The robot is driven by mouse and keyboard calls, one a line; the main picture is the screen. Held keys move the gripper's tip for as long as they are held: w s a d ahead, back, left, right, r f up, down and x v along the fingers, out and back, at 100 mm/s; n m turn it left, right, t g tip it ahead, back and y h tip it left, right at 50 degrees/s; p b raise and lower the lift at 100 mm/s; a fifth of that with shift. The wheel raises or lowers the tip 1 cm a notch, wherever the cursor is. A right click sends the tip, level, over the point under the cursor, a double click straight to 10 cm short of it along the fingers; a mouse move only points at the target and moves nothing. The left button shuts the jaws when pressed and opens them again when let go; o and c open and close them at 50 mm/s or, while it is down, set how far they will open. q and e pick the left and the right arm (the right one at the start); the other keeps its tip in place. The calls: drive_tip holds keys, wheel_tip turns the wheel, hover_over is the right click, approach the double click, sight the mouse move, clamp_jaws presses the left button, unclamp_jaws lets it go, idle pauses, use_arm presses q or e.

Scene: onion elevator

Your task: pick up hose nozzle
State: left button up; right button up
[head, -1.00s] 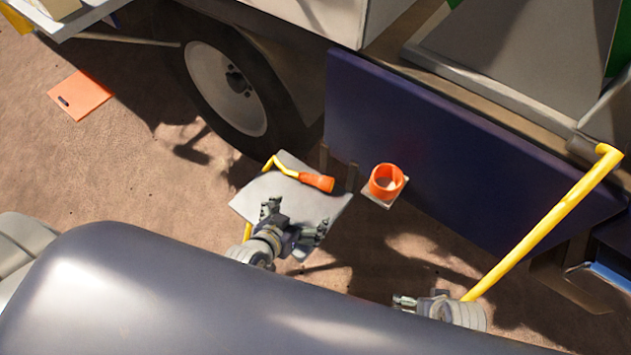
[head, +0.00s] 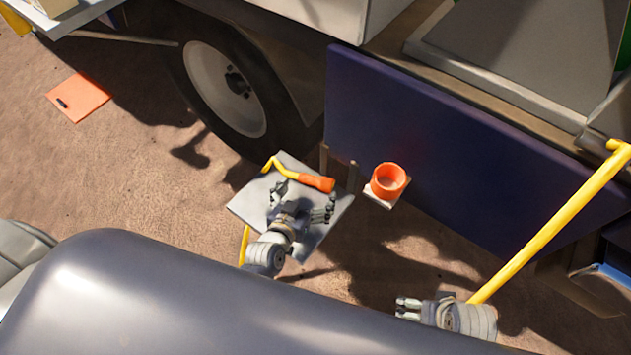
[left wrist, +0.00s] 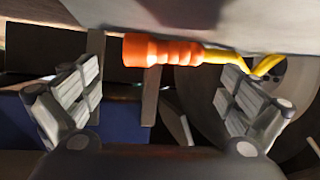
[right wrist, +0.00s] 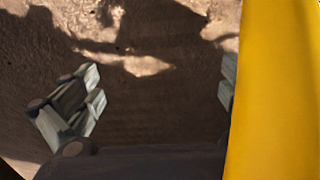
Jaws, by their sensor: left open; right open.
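The hose nozzle (head: 317,183) has an orange body and a yellow bent tube, and lies on a grey square plate (head: 250,208). In the left wrist view the nozzle (left wrist: 165,52) lies across the upper middle, in front of the fingers, with its yellow tube to the right. My left gripper (head: 304,200) is open and empty over the plate, close to the nozzle on its near side. It also shows in the left wrist view (left wrist: 160,98), fingers spread wide. My right gripper (head: 402,307) is open and empty, low at the right, near a yellow pole (head: 550,228).
An orange cup-like ring (head: 388,182) sits on a small white plate right of the nozzle. A dark blue panel (head: 430,150) and a wheel (head: 225,85) stand behind. The yellow pole (right wrist: 280,90) fills the right of the right wrist view. An orange sheet (head: 78,98) lies on open ground.

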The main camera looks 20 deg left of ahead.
sight(315, 180)
use_arm(q)
drive_tip(key=x, duration=0.1)
drive_tip(key=b+x, duration=0.1)
drive_tip(key=x, duration=0.2)
drive_tip(key=shift+a, duration=0.3)
drive_tip(key=shift+w+f, duration=0.15)
drive_tip(key=shift+w, duration=0.2)
use_arm(e)
wheel_tip(315, 180, up, 6)
drive_tip(key=shift+s, duration=0.2)
use_arm(q)
drive_tip(key=c, duration=1.1)
use_arm(e)
drive_tip(key=shift+d, duration=0.1)
